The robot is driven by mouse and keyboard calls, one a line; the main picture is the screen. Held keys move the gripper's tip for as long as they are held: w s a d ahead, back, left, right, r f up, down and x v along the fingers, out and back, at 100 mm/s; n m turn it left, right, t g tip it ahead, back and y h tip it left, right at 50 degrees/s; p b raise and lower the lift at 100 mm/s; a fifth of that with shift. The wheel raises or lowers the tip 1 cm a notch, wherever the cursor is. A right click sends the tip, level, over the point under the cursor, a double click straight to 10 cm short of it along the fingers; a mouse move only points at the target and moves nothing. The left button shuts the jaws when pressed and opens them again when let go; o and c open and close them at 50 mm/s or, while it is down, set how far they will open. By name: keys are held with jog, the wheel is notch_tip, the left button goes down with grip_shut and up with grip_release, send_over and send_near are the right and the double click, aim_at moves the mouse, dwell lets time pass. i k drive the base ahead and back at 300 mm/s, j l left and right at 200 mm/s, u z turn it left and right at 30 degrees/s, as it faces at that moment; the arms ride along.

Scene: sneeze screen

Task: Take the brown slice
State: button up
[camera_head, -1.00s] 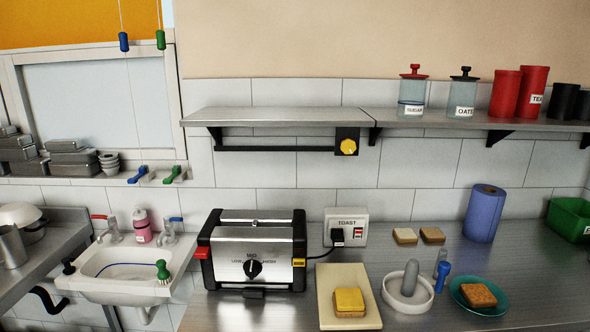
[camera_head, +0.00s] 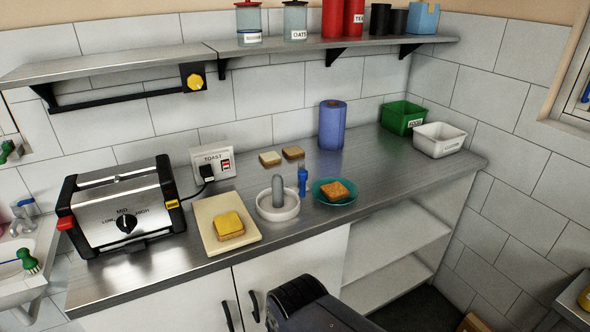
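Two slices lie flat side by side on the steel counter near the wall: a paler one (camera_head: 270,158) at left and a browner one (camera_head: 293,152) at right. A toasted orange-brown slice (camera_head: 334,191) lies on a teal plate (camera_head: 321,198) farther right and nearer the front. A yellow-topped slice (camera_head: 229,224) lies on a cream board (camera_head: 207,211). I cannot tell for certain which one the task calls brown. A dark part of my arm shows at the bottom middle, in front of the counter; my gripper's fingers are not visible.
A toaster (camera_head: 120,210) stands left of the board. A white bowl with a grey pestle (camera_head: 278,205) and a small blue object (camera_head: 302,181) stand between board and plate. A blue roll (camera_head: 332,125), green bin (camera_head: 402,118) and white bin (camera_head: 440,139) stand behind. A shelf (camera_head: 330,50) overhangs.

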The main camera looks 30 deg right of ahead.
aim_at(334, 191)
jog(key=i+l+u, duration=0.1)
jog(key=l, duration=0.45)
jog(key=i+l+u, duration=0.15)
jog(key=l, duration=0.35)
jog(key=i+l+u, duration=0.1)
jog(key=l, duration=0.5)
jog(key=i+l+u, duration=0.15)
jog(key=l, duration=0.4)
jog(key=i+l+u, duration=0.1)
jog(key=l, duration=0.5)
